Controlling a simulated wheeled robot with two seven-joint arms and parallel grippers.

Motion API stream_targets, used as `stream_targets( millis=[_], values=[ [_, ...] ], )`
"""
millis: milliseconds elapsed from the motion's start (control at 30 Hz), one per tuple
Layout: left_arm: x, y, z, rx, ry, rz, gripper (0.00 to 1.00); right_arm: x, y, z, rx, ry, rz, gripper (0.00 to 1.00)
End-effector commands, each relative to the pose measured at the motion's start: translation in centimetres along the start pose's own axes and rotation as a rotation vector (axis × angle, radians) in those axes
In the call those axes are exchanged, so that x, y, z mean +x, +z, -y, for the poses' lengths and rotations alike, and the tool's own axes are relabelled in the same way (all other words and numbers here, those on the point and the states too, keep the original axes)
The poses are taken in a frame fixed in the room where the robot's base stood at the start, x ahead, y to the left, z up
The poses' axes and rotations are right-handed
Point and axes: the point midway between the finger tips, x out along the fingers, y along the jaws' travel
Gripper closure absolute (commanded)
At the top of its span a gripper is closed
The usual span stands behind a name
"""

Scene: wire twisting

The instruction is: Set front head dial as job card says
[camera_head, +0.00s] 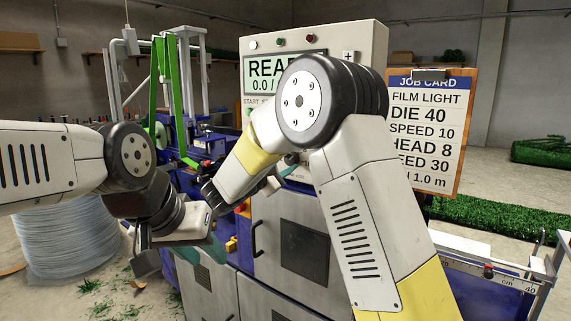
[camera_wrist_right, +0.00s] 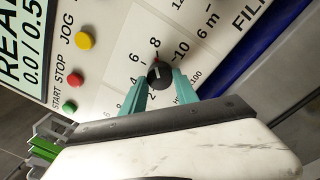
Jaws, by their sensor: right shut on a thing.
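The job card (camera_head: 425,135) in the head view reads FILM LIGHT, DIE 40, SPEED 10, HEAD 8, with lines for feed 30 and 1.0 m partly covered by my arm. In the right wrist view a black dial (camera_wrist_right: 159,72) is ringed by numbers from 2 to 10. In the head view my right arm hides the dial. My left gripper (camera_head: 207,248) is before the machine's lower front; its finger gap is unclear.
The control cabinet (camera_head: 372,45) has a READY screen (camera_head: 268,68), partly hidden. A yellow jog button (camera_wrist_right: 85,40), red stop button (camera_wrist_right: 75,80) and green start button (camera_wrist_right: 70,106) sit beside the dial. A wire spool (camera_head: 65,240) stands at left.

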Motion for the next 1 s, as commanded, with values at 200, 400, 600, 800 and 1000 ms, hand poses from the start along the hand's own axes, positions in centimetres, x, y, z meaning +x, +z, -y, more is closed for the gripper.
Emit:
stream_targets(
  millis=[200, 400, 600, 800, 1000],
  values=[
    [0.0, 0.0, 0.0, 0.0, 0.0, 0.0, 0.64, -0.06, -0.07, -0.01, 0.066, 0.0, 0.003, 1.0],
    [0.0, 0.0, 0.0, 0.0, 0.0, 0.0, 0.64, -0.06, -0.08, -0.01, 0.087, 0.0, 0.005, 1.0],
    [0.0, 0.0, 0.0, 0.0, 0.0, 0.0, 0.64, -0.06, -0.09, 0.0, 0.088, 0.0, 0.004, 1.0],
    [0.0, 0.0, 0.0, 0.0, 0.0, 0.0, 0.64, -0.06, -0.08, 0.0, 0.087, 0.0, 0.004, 0.51],
    [0.0, 0.0, 0.0, 0.0, 0.0, 0.0, 0.64, -0.03, -0.05, 0.0, 0.087, 0.0, 0.005, 0.43]
  ],
)
